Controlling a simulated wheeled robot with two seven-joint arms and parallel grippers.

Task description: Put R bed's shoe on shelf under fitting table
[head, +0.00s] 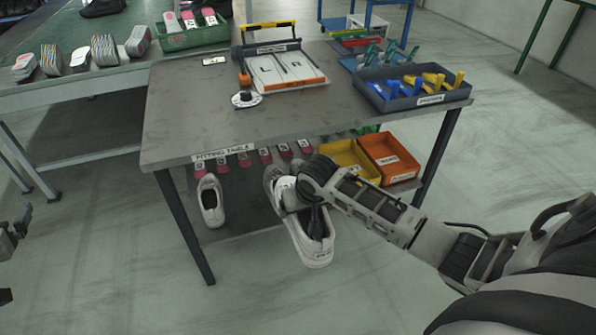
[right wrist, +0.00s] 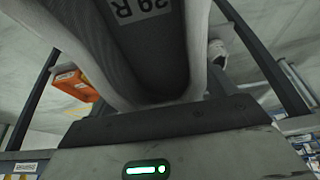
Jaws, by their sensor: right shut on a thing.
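The fitting table (head: 190,110) stands in the middle of the head view, with its lower shelf (head: 245,222) partly hidden. The L and R beds (head: 285,69) on its top hold no shoe. My right gripper (head: 297,198) is shut on a white and grey shoe (head: 318,254) at the shelf's front edge. I cannot tell whether that shoe touches the shelf. In the right wrist view the held shoe (right wrist: 150,50) shows a dark insole marked "39 R". Another white shoe (head: 211,205) is on the shelf to the left. My left gripper (head: 18,232) is partly visible at the left edge.
Yellow (head: 350,160) and orange (head: 390,158) bins sit on the shelf's right side. A grey tray of blue and yellow pieces (head: 412,99) stands on the tabletop. The dark table legs (head: 185,228) flank the shelf.

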